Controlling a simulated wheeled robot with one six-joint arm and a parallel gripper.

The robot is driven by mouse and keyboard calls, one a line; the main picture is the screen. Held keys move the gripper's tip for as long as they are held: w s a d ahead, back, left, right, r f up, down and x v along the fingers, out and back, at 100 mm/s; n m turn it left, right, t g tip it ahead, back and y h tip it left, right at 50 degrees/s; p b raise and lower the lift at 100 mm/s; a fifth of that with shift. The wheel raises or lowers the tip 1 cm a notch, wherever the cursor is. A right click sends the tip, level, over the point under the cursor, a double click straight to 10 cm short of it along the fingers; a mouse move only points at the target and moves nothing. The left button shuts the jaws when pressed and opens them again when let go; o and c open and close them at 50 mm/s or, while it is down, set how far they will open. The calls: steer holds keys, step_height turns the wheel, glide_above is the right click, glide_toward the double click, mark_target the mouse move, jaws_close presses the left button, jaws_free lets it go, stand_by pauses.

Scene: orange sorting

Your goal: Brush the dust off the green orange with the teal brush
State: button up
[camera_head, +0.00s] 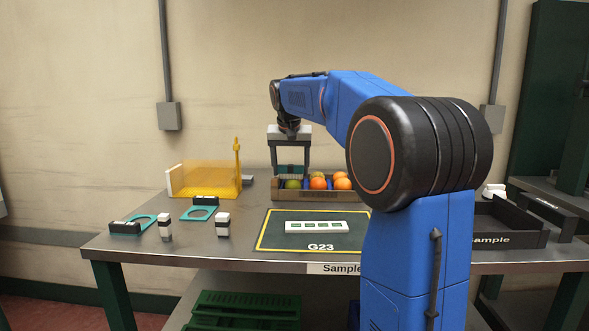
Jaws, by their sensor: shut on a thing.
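My gripper (290,160) is above the left part of a brown crate (318,195) at the back of the table. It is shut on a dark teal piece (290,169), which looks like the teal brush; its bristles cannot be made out. The green orange (292,184) sits in the crate's left part, just below the held piece. I cannot tell whether the two touch. Any dust on the fruit is too small to see. Several orange-coloured fruits (318,183) lie in the crate to its right.
A yellow transparent box (208,178) stands left of the crate. Teal ring-shaped pieces (196,213) with black blocks and two small black-and-white blocks (223,225) lie at front left. A dark G23 mat (275,235) holds a white slotted strip (316,227). A black tray (510,232) is at right.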

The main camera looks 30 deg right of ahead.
steer(key=shift+w+a, duration=0.2)
steer(key=shift+a, duration=0.1)
steer(key=shift+d, duration=0.1)
steer(key=shift+s+d, duration=0.4)
steer(key=shift+d, duration=0.05)
steer(key=shift+r, duration=3.55)
